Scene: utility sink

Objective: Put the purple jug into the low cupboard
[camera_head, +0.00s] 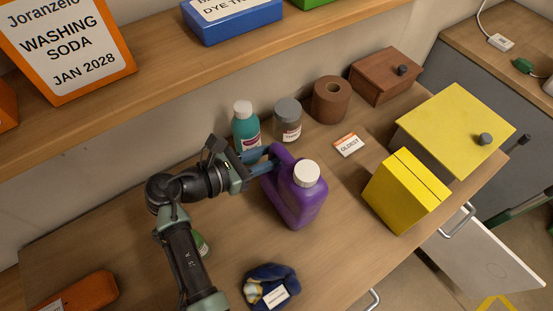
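The purple jug (298,204) stands upright on the wooden counter, with a white cap and a handle on its left side. My gripper (270,161) reaches in from the left. Its blue-grey fingers are at the jug's handle. Whether they are closed on the handle or only around it cannot be told. A pale door panel (478,258) with a metal handle stands out below the counter's right edge and looks like an open low cupboard door. The cupboard's inside is hidden under the counter.
A teal bottle (245,128) and a grey-lidded jar (287,121) stand behind the jug. A yellow box (405,190) is to its right, and a dark blue cloth bundle (270,286) lies in front. The wooden shelf (160,65) overhangs the back. Bare counter lies between jug and yellow box.

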